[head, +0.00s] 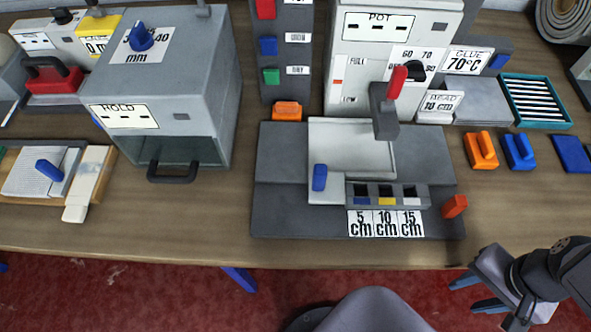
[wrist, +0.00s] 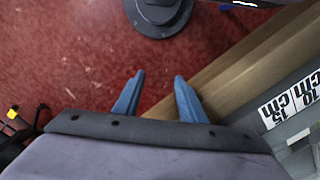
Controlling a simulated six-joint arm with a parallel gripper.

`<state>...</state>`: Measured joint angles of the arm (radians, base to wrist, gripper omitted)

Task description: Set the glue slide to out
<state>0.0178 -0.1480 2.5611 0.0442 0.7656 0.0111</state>
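The glue station (head: 283,190) is a grey stepped base with a white upright unit (head: 350,75) marked POT behind it. A white plate (head: 350,140) lies on the base, with an upright blue handle (head: 319,177) at its front left corner. An orange knob (head: 454,206) sits at the base's right side. No part is legibly marked as the glue slide or "out", so I cannot tell its setting. My gripper (head: 477,293) is open and empty, beyond the table's front edge at the lower right. Its blue fingers (wrist: 160,80) are apart over the floor in the wrist view.
A grey arm with a red handle (head: 397,82) overhangs the plate. A strip labelled 5, 10, 15 cm (head: 385,223) is at the base front. A grey box marked HOLD (head: 205,90) stands left. Orange (head: 481,150) and blue (head: 519,151) handled blocks lie right.

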